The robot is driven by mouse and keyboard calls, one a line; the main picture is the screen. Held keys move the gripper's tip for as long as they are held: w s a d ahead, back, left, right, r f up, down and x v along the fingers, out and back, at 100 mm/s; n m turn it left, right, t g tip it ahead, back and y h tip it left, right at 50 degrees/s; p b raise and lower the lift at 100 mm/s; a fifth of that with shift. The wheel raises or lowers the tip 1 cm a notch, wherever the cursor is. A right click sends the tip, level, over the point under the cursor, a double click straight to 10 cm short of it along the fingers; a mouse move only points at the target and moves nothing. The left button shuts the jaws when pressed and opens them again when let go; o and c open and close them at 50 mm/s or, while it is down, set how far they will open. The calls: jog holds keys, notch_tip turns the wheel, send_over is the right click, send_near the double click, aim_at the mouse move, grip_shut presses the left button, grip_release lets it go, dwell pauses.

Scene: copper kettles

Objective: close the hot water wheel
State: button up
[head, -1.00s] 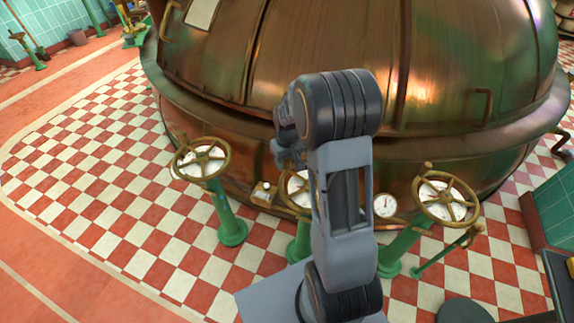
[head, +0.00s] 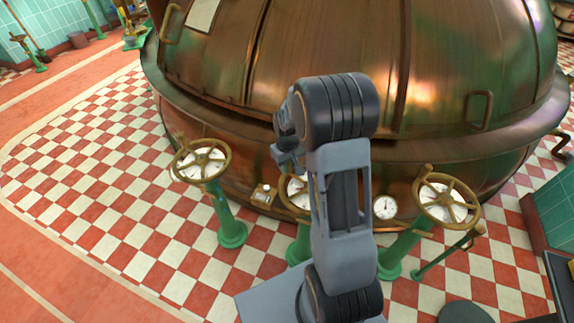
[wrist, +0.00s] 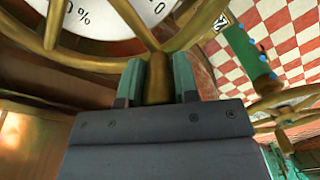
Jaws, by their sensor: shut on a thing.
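My gripper (wrist: 158,68) is shut on the brass handle (wrist: 158,88) of a handwheel, with one green finger on each side of it. The wheel (wrist: 135,22) has brass spokes and rim over a white dial marked in percent. In the head view it is the middle wheel (head: 283,201), mostly hidden behind my arm. My fingertips are hidden there too. No label shows that tells whether this wheel is the hot water one.
A left wheel (head: 177,165) and a right wheel (head: 424,201) stand on green posts on either side. A round gauge (head: 384,208) sits between the middle and right wheels. The big copper kettle (head: 330,45) rises behind. Checkered floor (head: 110,190) is clear at left.

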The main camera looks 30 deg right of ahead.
grip_shut()
jog(key=shift+w+d+r+m+p, duration=0.1)
jog(key=shift+w+d+m+p, duration=0.1)
jog(key=shift+d+m+p, duration=0.35)
jog(key=shift+w+d+r+m+p, duration=0.1)
jog(key=shift+w+d+m+p, duration=0.15)
jog(key=shift+d+m, duration=0.45)
jog(key=shift+d+f, duration=0.2)
jog(key=shift+d, duration=0.15)
jog(key=o, duration=0.9)
grip_release()
jog(key=shift+r, duration=0.15)
notch_tip(320, 180, up, 14)
jog(key=p, duration=0.2)
jog(key=shift+f+p, duration=0.2)
jog(key=shift+p, duration=0.2)
